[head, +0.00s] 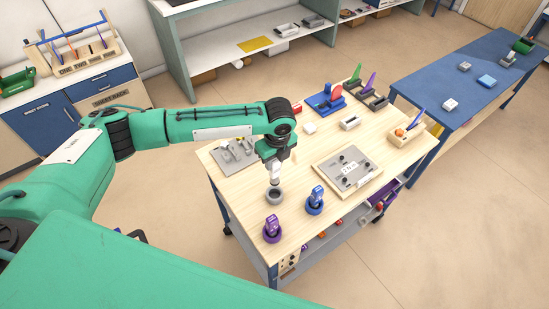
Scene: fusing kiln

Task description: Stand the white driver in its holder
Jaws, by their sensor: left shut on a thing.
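My left gripper (275,159) points down over the wooden cart top and is shut on the white driver (275,178). The driver looks close to upright; its upper part is hidden by the gripper. A grey round holder (274,197) stands directly below it, and its dark opening shows. The driver's lower end is at the holder's far rim in the picture; I cannot tell whether it is inside or just above. A purple driver (272,226) and a blue driver (316,195) stand in matching round holders nearby. My right gripper is not in view.
A grey plate with dark knobs (347,170) lies right of the holders. A wooden box (406,134) and colored racks (326,101) stand farther back. The wood around the grey holder is clear.

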